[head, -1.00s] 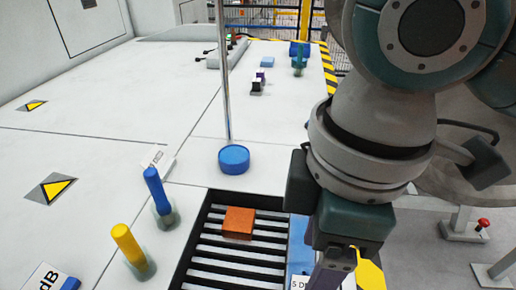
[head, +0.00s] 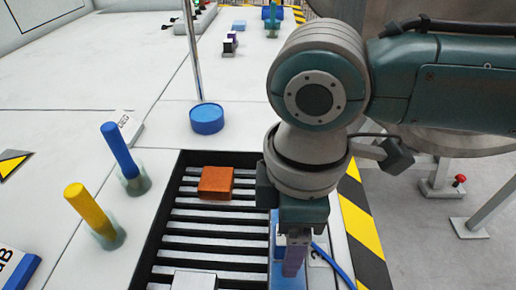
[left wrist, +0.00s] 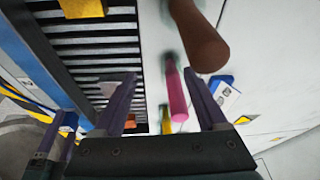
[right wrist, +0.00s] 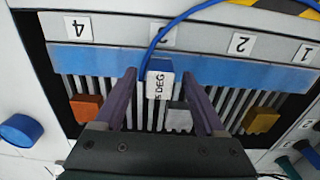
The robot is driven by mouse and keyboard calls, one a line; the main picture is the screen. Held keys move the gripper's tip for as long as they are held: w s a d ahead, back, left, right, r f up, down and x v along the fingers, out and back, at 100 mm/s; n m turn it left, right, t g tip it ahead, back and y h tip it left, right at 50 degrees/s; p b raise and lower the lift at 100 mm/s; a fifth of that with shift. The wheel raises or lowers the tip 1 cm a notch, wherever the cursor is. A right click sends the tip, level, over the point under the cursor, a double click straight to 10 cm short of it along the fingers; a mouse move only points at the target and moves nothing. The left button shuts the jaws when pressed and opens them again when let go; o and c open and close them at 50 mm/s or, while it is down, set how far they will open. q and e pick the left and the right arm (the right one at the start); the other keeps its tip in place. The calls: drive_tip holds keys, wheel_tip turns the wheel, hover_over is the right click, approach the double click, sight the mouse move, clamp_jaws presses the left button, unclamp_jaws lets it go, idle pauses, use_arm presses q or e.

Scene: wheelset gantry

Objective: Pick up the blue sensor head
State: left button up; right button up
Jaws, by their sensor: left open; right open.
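The blue sensor head (left wrist: 68,118) cannot be told surely in the left wrist view. In the right wrist view a blue block (right wrist: 160,64) with a white "5 DEG" label and a blue cable sits at the blue rail over the slatted bed. My right gripper (right wrist: 160,76) is open, its fingertips to either side of this block in the picture; contact is not visible. In the head view my right gripper (head: 294,262) points down at the bed's right edge and hides most of the block. My left gripper (left wrist: 160,76) is open and empty near upright coloured rods; the head view does not show it.
An orange block (head: 216,183) lies on the slatted bed. A blue rod (head: 118,150) and a yellow rod (head: 88,208) stand in holders left of it. A blue round base (head: 207,118) carries a thin pole. Numbered labels line the blue rail (right wrist: 100,62).

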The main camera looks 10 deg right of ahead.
drive_tip(key=shift+f, duration=0.15)
clamp_jaws()
idle(0.5)
